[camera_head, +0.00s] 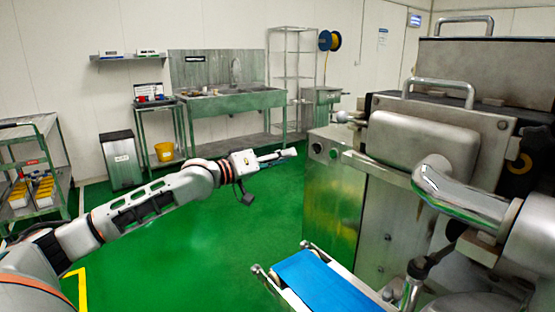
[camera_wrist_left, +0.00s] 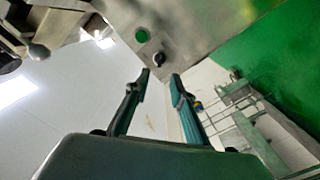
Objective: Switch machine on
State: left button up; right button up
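The machine (camera_head: 328,205) is a large steel unit on the right in the head view. Its side panel has a black knob (camera_head: 317,148) and a green button (camera_head: 333,153). In the left wrist view the green button (camera_wrist_left: 141,35) and the black knob (camera_wrist_left: 159,59) show beyond the fingertips. My left gripper (camera_head: 292,152) reaches in from the left, its fingers toward the panel and apart from it. In the left wrist view its two fingers (camera_wrist_left: 161,75) are parted with nothing between them; the knob lies just beyond the gap. My right gripper is out of view.
A blue conveyor belt (camera_head: 318,284) juts from the machine at the lower front. A green sink bench (camera_head: 235,102) and a wire rack (camera_head: 292,65) stand at the back wall. A cart (camera_head: 37,150) stands at the left. The green floor between is clear.

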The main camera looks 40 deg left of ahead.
pick_arm(q)
jog(key=shift+v, duration=1.05)
